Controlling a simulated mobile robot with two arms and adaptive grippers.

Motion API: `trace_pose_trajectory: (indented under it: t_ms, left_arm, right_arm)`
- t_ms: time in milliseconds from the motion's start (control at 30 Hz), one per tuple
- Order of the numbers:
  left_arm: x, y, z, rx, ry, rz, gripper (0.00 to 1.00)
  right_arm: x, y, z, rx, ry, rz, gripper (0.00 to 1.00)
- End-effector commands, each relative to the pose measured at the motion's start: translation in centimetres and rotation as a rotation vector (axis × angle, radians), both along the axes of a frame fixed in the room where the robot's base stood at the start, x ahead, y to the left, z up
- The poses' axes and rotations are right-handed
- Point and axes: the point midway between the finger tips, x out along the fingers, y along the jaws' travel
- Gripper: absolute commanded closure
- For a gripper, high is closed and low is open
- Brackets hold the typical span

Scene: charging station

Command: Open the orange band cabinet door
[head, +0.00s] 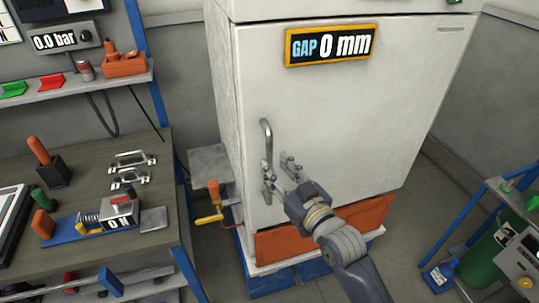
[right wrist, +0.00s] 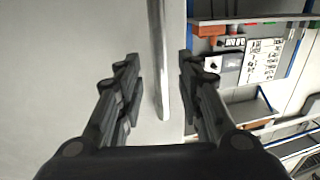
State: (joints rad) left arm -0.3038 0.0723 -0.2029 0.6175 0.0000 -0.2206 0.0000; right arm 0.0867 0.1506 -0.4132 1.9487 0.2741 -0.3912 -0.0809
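The white cabinet door (head: 335,110) has an orange band (head: 345,222) along its bottom, and its sign (head: 330,45) reads "GAP 0 mm". The door looks shut. A grey vertical bar handle (head: 266,142) stands near the door's left edge. My right gripper (head: 279,171) is open at the handle's lower part. In the right wrist view the handle (right wrist: 158,60) shows between the two spread fingers (right wrist: 160,85), with space visible on both sides. I cannot tell how deep it lies between them. My left gripper is not in view.
A workbench (head: 85,160) with tools stands left of the cabinet. An orange-handled crank (head: 213,212) sticks out beside the cabinet's lower left. A blue-framed rack (head: 480,215) with a green cylinder (head: 482,262) stands at the right. Some floor (head: 410,215) right of the cabinet is clear.

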Motion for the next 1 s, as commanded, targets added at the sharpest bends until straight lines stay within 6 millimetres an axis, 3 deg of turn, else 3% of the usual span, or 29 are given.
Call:
trace_pose_trajectory:
  t_ms: [300, 700, 867, 1000]
  left_arm:
    - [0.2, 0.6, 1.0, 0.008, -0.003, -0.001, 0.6]
    - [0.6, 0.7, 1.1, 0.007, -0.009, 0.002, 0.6]
    - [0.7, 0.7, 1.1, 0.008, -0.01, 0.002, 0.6]
    - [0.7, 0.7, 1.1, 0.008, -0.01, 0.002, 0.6]
  right_arm:
    - [3.2, 1.9, 0.0, 0.0, 0.001, 0.001, 0.66]
    - [3.7, 2.1, -0.1, 0.0, 0.001, 0.0, 0.66]
    - [3.7, 2.1, -0.1, 0.0, 0.001, 0.0, 1.0]
    - [3.7, 2.1, -0.1, -0.001, 0.002, 0.0, 1.0]
